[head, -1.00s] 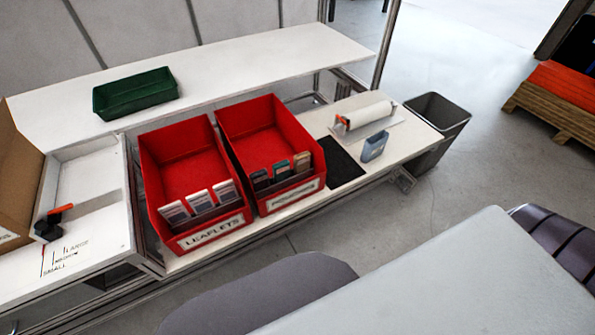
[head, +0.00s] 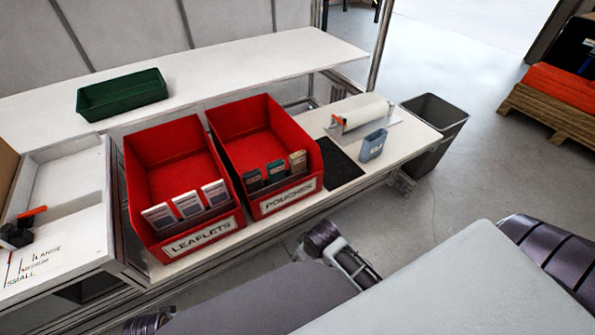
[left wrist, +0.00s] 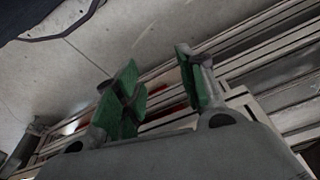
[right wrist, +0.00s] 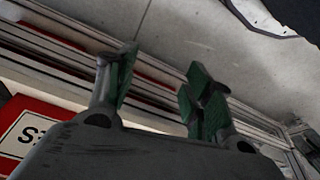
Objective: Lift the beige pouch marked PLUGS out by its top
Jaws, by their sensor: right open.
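The red bin labelled POUCHES (head: 291,196) stands on the bench in the head view. Several small packets show at its front, and a beige pouch (head: 298,160) is the rightmost of them. It stands upright with its top showing; its marking is too small to read. My left gripper (left wrist: 157,70) is open and empty in the left wrist view. My right gripper (right wrist: 160,65) is open and empty in the right wrist view. Neither gripper touches a pouch. Part of a red bin with a white label (right wrist: 28,135) shows at the left of the right wrist view.
A red LEAFLETS bin (head: 200,240) stands left beside the pouches bin. A green tray (head: 122,94) sits on the upper shelf. Floor is clear before the bench.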

